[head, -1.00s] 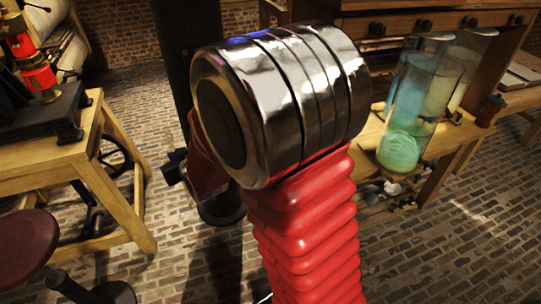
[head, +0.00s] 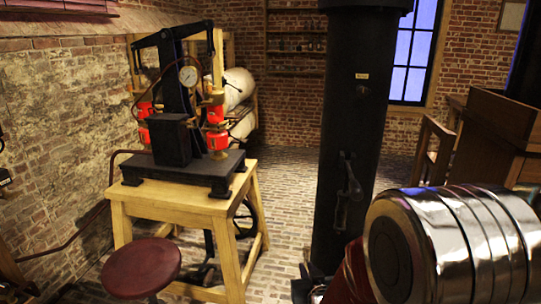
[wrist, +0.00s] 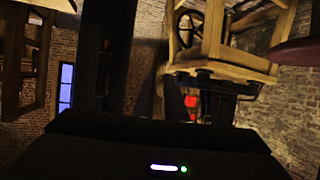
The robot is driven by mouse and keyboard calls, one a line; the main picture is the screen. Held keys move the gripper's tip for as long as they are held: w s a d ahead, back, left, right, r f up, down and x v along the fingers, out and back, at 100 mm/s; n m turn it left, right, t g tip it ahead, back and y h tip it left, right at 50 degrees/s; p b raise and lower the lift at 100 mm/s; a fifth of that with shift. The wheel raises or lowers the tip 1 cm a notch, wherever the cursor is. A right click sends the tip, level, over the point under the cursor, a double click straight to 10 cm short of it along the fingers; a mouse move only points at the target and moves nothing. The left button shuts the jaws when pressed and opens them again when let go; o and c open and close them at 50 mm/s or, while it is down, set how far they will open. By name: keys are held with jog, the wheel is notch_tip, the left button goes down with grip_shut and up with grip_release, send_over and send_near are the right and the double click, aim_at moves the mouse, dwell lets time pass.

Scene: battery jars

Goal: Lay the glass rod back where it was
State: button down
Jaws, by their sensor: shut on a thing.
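My gripper (wrist: 160,95) shows in the wrist view as dark shapes above a black housing with a white light and a green light. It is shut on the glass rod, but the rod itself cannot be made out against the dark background. The gripper is not in the head view, where only my arm's chrome joint and some red sleeve show at the lower right. The glass jars are in neither view now, and the place where the rod lay is not seen.
A wooden table (head: 180,205) bears a black press (head: 180,140) with a gauge. A red stool (head: 140,267) stands in front. A black column (head: 362,120) rises behind my arm. A wooden cabinet (head: 497,140) stands at right. Brick floor (head: 290,180) lies open between table and column.

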jog(key=shift+s+f, duration=0.65)
jog(key=shift+d, duration=0.1)
jog(key=d, duration=0.6)
jog(key=shift+d, duration=0.4)
jog(key=shift+s, duration=0.1)
